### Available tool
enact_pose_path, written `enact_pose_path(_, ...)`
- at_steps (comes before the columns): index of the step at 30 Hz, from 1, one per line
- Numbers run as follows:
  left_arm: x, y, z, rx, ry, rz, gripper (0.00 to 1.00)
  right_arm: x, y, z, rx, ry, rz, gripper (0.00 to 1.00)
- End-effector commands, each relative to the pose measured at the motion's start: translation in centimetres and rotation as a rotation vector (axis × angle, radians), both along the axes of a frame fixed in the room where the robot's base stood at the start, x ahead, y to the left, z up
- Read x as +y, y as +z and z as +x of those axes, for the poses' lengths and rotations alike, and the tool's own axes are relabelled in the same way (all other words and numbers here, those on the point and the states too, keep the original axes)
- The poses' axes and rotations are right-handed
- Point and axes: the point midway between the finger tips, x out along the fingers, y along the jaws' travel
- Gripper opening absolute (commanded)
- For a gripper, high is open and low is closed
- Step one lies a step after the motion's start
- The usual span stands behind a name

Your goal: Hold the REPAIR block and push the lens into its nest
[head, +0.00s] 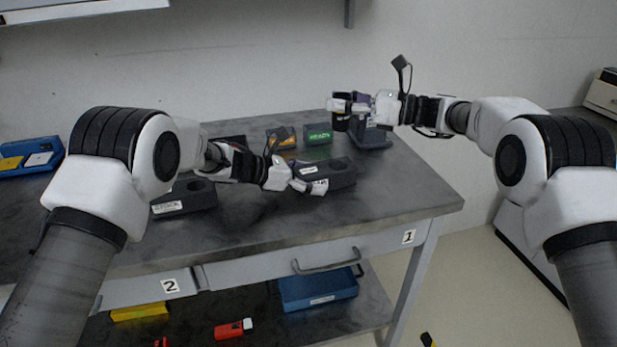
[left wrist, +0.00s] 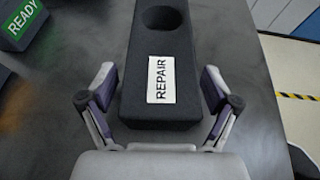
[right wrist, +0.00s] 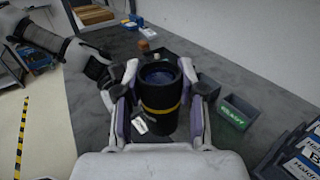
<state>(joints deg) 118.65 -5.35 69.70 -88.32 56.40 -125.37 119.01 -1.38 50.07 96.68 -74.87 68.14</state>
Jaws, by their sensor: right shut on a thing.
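The dark REPAIR block (head: 340,177) lies on the table in the head view. In the left wrist view the block (left wrist: 160,110) shows its white label, and its round, empty nest (left wrist: 165,18) is near the top edge. My left gripper (head: 312,188) is open at the block's near end, with one finger (left wrist: 158,92) on each side and small gaps visible. The lens (right wrist: 160,95), a black cylinder with a yellow ring and a white tag, is between the fingers of my right gripper (right wrist: 158,108). The right gripper (head: 350,107) holds it above the table's far right part.
A dark STOCK block (head: 190,203) lies left of the REPAIR block. A green-labelled READY bin (head: 318,134) and an orange-labelled bin (head: 281,138) stand behind. A dark stand (head: 374,138) is below the right gripper. The table's front right is clear.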

Motion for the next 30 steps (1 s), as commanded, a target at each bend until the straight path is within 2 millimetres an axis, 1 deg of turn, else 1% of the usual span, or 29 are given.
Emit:
enact_pose_path(1, 0.0, 0.0, 0.0, 0.0, 0.0, 0.0, 0.63, 0.0, 0.0, 0.0, 0.0, 0.0, 0.001, 0.0)
enact_pose_path(2, 0.0, 0.0, 0.0, 0.0, 0.0, 0.0, 0.53, 0.0, 0.0, 0.0, -0.001, 0.0, 0.001, 0.0)
enact_pose_path(3, 0.0, 0.0, 0.0, 0.0, 0.0, 0.0, 0.39, 0.0, 0.0, 0.0, -0.001, 0.0, 0.001, 0.0)
enact_pose_path(4, 0.0, 0.0, 0.0, 0.0, 0.0, 0.0, 0.29, 0.0, 0.0, 0.0, -0.001, 0.0, 0.001, 0.0)
enact_pose_path(10, 0.0, 0.0, 0.0, 0.0, 0.0, 0.0, 0.28, 0.0, 0.0, 0.1, 0.0, -0.003, 0.001, 0.0)
enact_pose_path(11, 0.0, 0.0, 0.0, 0.0, 0.0, 0.0, 0.28, -0.1, 0.0, 0.2, -0.001, -0.01, 0.001, 0.0)
enact_pose_path(14, 0.0, 0.0, 0.0, 0.0, 0.0, 0.0, 0.28, -0.6, 0.1, 1.4, 0.001, -0.087, 0.001, 0.0)
enact_pose_path(16, 0.0, 0.0, 0.0, 0.0, 0.0, 0.0, 0.28, -1.1, -1.3, 2.7, 0.008, -0.203, 0.0, 0.0)
enact_pose_path(18, 0.0, 0.0, 0.0, 0.0, 0.0, 0.0, 0.28, -1.2, -2.8, 3.5, 0.01, -0.337, -0.004, 0.0)
enact_pose_path(20, 0.0, 0.0, 0.0, 0.0, 0.0, 0.0, 0.28, -1.4, -3.9, 3.8, 0.008, -0.44, -0.004, 0.0)
enact_pose_path(24, 0.0, 0.0, 0.0, 0.0, 0.0, 0.0, 0.28, -1.7, -5.8, 3.0, 0.006, -0.621, -0.006, 0.0)
enact_pose_path(26, 0.0, 0.0, 0.0, 0.0, 0.0, 0.0, 0.28, -1.8, -6.2, 2.3, 0.003, -0.673, -0.005, 0.0)
enact_pose_path(28, 0.0, 0.0, 0.0, 0.0, 0.0, 0.0, 0.28, -1.5, -5.9, 1.1, -0.002, -0.716, -0.006, 0.0)
enact_pose_path(30, 0.0, 0.0, 0.0, 0.0, 0.0, 0.0, 0.28, -0.6, -4.5, 0.2, -0.007, -0.712, -0.002, 0.0)
